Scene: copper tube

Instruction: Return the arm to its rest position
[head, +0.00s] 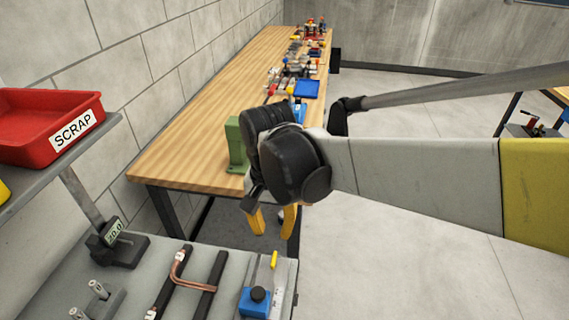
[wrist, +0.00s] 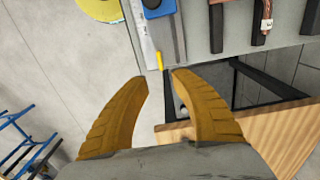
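My gripper (head: 272,220) hangs at the end of my arm, pointing down past the edge of the grey workbench (head: 215,262). In the wrist view its two yellow fingers (wrist: 160,80) are spread apart with nothing between them. The bent copper tube (head: 177,272) lies across two black bars on the workbench, apart from my gripper. One end of the tube also shows at the top right of the wrist view (wrist: 266,12).
A blue block with a black knob (head: 256,301) sits on a ruled metal strip beside a yellow piece (head: 274,260). A red SCRAP bin (head: 45,125) stands on a shelf at left. A long wooden table (head: 190,150) holds several tools.

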